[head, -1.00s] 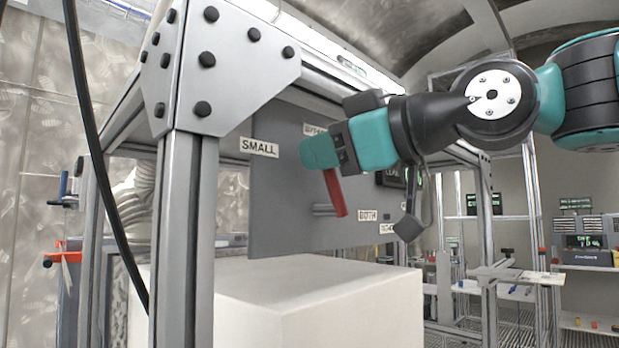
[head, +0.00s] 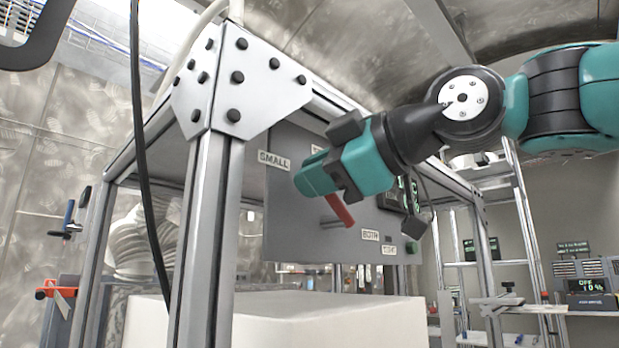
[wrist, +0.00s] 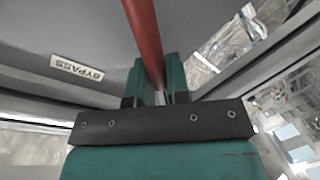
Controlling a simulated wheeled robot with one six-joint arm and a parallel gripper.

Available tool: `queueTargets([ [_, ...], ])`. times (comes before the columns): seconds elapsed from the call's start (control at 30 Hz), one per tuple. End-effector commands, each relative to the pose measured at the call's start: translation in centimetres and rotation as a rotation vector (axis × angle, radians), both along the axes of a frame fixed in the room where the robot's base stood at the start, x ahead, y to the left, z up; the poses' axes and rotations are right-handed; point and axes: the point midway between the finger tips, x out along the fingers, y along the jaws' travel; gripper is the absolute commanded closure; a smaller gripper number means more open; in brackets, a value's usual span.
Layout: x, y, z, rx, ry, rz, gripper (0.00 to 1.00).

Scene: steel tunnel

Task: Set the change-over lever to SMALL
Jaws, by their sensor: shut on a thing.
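The red change-over lever (head: 338,209) stands out from a grey panel (head: 290,225) and slants down to the right in the head view. My gripper (head: 312,180) is shut on it near its upper left end. The SMALL label (head: 274,160) is just up and left of my fingertips. The BOTH label (head: 370,235) is to the lower right, beyond the lever. In the wrist view the red lever (wrist: 146,35) runs between my teal fingers (wrist: 158,80). A BYPASS label (wrist: 76,67) is left of it there. The lever's pivot is not clear.
A metal frame post (head: 205,245) stands left of the panel, with a bolted corner plate (head: 238,80) on top. A black cable (head: 140,150) hangs in front. A white block (head: 310,318) is below the panel. Shelving (head: 580,285) is at right.

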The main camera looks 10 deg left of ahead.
Motion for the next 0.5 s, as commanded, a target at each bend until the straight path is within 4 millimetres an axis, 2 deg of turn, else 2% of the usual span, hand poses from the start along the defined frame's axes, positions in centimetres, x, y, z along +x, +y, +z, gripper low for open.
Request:
queueTargets([
  [0.27, 0.04, 0.01, -0.15, -0.005, 0.002, 0.0, 1.0],
  [0.3, 0.04, 0.01, -0.15, -0.005, 0.002, 0.0, 0.74],
  [0.37, 0.03, 0.02, -0.14, -0.005, 0.002, 0.0, 0.61],
  [0.5, 0.02, 0.02, -0.1, -0.003, 0.002, 0.0, 0.59],
])
